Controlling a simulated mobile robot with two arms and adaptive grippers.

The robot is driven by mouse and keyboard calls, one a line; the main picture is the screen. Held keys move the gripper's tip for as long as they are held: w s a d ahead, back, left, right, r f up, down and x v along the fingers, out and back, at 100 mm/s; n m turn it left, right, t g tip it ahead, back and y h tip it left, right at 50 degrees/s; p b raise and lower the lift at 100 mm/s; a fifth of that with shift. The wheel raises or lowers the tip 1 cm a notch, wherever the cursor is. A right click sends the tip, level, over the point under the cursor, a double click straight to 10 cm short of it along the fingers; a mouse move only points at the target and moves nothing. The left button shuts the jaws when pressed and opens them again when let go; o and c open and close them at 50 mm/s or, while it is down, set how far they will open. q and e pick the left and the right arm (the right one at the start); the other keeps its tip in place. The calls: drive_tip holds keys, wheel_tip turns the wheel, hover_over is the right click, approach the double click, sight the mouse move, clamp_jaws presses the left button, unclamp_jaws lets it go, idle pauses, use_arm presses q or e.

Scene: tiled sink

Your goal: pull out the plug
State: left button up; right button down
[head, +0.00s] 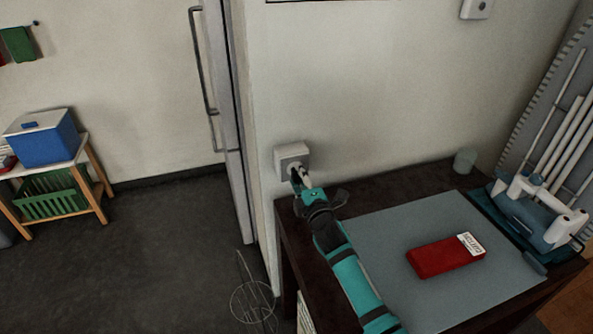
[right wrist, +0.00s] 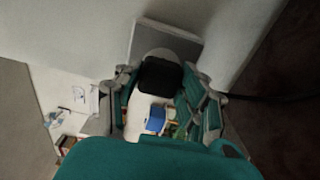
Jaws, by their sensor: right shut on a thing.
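A white socket box (head: 291,154) is on the wall just above the dark table's left end. In the right wrist view its plate (right wrist: 190,42) has a pale round face. A black plug (right wrist: 160,77) is in front of that face, and I cannot tell how deep it sits. My right gripper (head: 298,178) reaches up to the socket, with its fingers (right wrist: 158,100) on both sides of the plug and shut on it. In the head view the fingers hide most of the plug. My left gripper is in neither view.
The dark table (head: 440,178) carries a grey mat (head: 400,235), a red box (head: 445,256), a small cup (head: 465,160) and a blue-white appliance (head: 535,215). A fridge-like door (head: 225,110) stands left of the wall. A wire object (head: 253,302) is on the floor.

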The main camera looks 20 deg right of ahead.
drive_tip(key=s+p, duration=0.2)
drive_tip(key=s, duration=0.2)
drive_tip(key=shift+s, duration=0.35)
idle(0.5)
idle(0.4)
drive_tip(key=s+r+p, duration=0.1)
drive_tip(key=s+r, duration=0.2)
drive_tip(key=s, duration=1)
drive_tip(key=s+r+p, duration=0.1)
drive_tip(key=s+r, duration=0.3)
drive_tip(key=s, duration=1)
drive_tip(key=shift+a+h, duration=0.3)
drive_tip(key=shift+a, duration=0.15)
drive_tip(key=shift+s, duration=0.1)
